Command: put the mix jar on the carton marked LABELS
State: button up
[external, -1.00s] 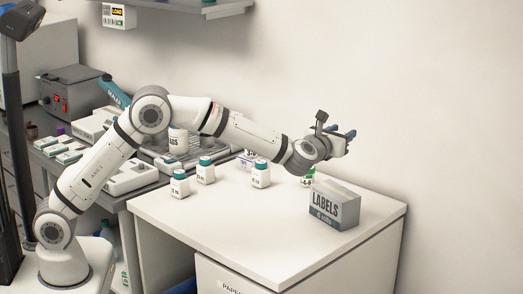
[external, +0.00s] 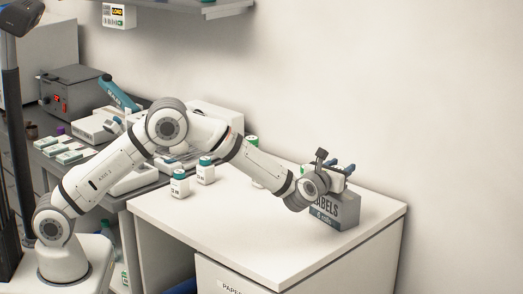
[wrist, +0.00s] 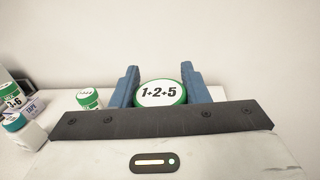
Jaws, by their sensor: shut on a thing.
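The mix jar (wrist: 161,94), with a white lid marked 1+2+5 and a green rim, sits between the blue fingers of my gripper (wrist: 165,84) in the wrist view. My gripper is shut on it. In the external view, my gripper (external: 343,170) is right over the grey carton marked LABELS (external: 337,213) and covers its top and part of its lettering. I cannot tell whether the jar touches the carton. The carton stands near the right corner of the white desk and does not clearly show in the wrist view.
The desk front (external: 245,225) is clear.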

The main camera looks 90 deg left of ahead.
jog(key=shift+f, duration=0.2)
jog(key=o, duration=1)
jog(key=shift+r, duration=0.1)
jog(key=shift+c, duration=0.2)
jog(key=shift+r, duration=0.15)
jog(key=b+v, duration=0.2)
jog(key=v, duration=1)
jog(key=s+a+r+n+g+h, duration=0.15)
jog(key=s+n+g, duration=0.35)
jog(key=s, duration=0.6)
jog(key=s+n+g+h, duration=0.3)
jog(key=s+n, duration=0.5)
jog(key=s, duration=0.3)
jog(key=s+d+f+n+h, duration=0.1)
jog(key=s+d+n+h, duration=0.4)
jog(key=s, duration=0.5)
jog(key=s+d+f+n+h, duration=0.2)
jog(key=s+d+n+h, duration=0.3)
jog(key=s+d, duration=0.5)
jog(key=s+n, duration=0.1)
jog(key=n, duration=0.1)
jog(key=shift+s+n, duration=0.15)
jog(key=shift+n, duration=0.25)
